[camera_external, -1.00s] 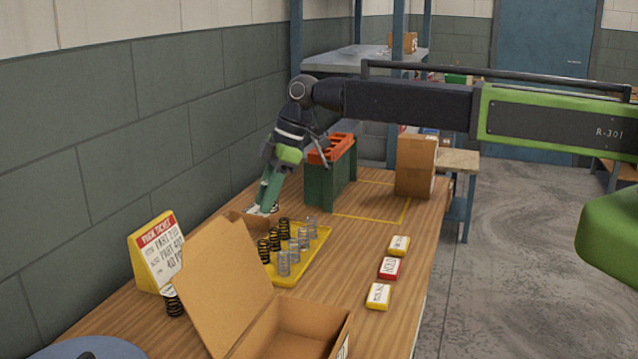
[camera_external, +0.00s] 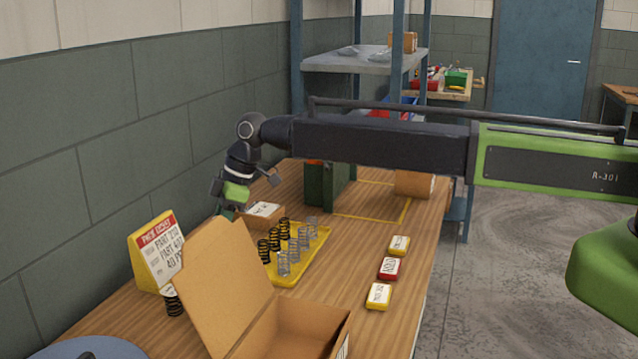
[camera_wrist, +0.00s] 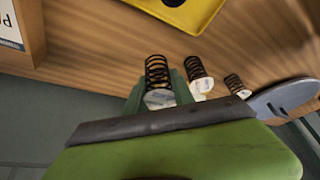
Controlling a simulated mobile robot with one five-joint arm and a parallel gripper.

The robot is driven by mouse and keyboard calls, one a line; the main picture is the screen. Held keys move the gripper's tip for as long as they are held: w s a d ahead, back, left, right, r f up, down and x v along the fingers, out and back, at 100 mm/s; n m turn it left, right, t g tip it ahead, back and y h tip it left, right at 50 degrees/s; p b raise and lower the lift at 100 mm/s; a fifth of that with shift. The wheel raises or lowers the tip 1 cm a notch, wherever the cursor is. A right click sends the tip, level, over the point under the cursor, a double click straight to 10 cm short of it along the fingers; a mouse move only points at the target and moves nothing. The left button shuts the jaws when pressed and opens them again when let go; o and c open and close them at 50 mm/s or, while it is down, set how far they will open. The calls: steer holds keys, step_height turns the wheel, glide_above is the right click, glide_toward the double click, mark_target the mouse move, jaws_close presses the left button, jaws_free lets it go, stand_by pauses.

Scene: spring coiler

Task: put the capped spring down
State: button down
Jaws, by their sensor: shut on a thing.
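My gripper (camera_wrist: 160,86) is shut on a black coil spring (camera_wrist: 157,71) with a white cap (camera_wrist: 158,98), between its green fingers in the wrist view. In the external view my gripper (camera_external: 228,211) is near the wall, behind the open carton's flap; its fingertips and the held spring are hidden there. I cannot tell whether the held spring touches the bench. Two more black springs with white caps, a nearer one (camera_wrist: 197,70) and a farther one (camera_wrist: 236,84), stand in a line beside it. One black spring (camera_external: 173,304) shows by the ticket sign.
A yellow tray (camera_external: 318,250) holds several black and silver springs. A small labelled box (camera_external: 263,211) lies behind it. An open carton (camera_external: 222,285) and a yellow ticket sign (camera_external: 157,250) stand close by. A blue-grey disc (camera_wrist: 284,97) lies beyond the springs. The wall is close on the left.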

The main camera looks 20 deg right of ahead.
step_height(320, 180, down, 4)
steer(key=b, duration=0.4)
steer(key=shift+f, duration=0.2)
steer(key=shift+r, duration=0.25)
steer(key=shift+f, duration=0.25)
steer(key=c, duration=1.1)
jaws_free()
steer(key=shift+r, duration=0.1)
steer(key=shift+r, duration=0.3)
steer(key=p+v, duration=1.1)
steer(key=shift+d+r, duration=0.2)
steer(key=shift+r, duration=0.15)
